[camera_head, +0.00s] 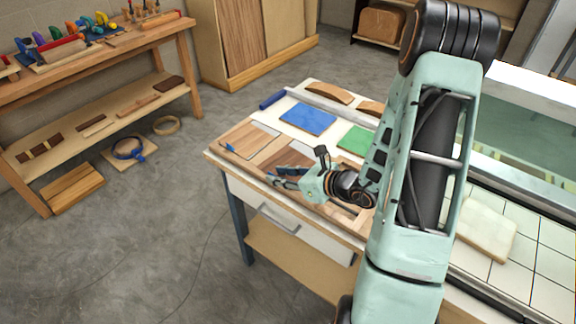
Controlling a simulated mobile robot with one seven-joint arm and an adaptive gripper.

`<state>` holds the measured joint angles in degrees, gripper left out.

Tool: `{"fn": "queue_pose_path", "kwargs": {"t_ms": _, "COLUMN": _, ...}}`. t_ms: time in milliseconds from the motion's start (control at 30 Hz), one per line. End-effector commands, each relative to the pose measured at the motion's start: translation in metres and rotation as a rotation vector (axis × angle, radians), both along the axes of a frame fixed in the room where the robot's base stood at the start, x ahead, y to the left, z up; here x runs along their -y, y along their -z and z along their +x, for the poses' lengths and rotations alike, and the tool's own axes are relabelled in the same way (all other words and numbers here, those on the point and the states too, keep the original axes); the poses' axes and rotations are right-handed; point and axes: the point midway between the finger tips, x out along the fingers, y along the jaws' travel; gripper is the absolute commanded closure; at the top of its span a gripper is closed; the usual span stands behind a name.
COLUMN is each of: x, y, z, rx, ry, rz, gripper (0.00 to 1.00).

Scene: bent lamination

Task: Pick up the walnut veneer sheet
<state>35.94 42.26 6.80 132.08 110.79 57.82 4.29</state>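Thin wood sheets lie along the near left part of the workbench (334,222). A pale brown sheet (248,138) is at the left corner. A darker brown sheet (280,152), which looks like the walnut veneer, lies to its right and is partly hidden by my gripper. My gripper (280,178) reaches in from the right, low over the front of the darker sheet. Its fingers are small and dark here. I cannot tell whether they touch a sheet or how far apart they are. My arm hides the bench's middle right.
A blue sheet (308,118) and a green sheet (357,140) lie behind. A blue-ended roll (272,100) and a curved wood piece (328,93) are at the back. A gridded surface with a pale pad (485,229) is at right.

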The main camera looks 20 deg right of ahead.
Motion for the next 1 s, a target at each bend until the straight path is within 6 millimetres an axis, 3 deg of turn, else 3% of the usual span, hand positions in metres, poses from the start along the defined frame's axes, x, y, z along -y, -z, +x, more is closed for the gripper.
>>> {"fn": "queue_pose_path", "kwargs": {"t_ms": 333, "x": -0.0055, "y": 0.0048, "z": 0.0077, "rx": -0.001, "ry": 0.001, "rz": -0.001, "gripper": 0.76}}
{"fn": "queue_pose_path", "kwargs": {"t_ms": 567, "x": -0.0054, "y": 0.0046, "z": 0.0076, "rx": -0.001, "ry": 0.000, "rz": -0.001, "gripper": 1.00}}
{"fn": "queue_pose_path", "kwargs": {"t_ms": 1000, "x": -0.0052, "y": 0.0031, "z": 0.0077, "rx": 0.001, "ry": 0.000, "rz": -0.001, "gripper": 1.00}}
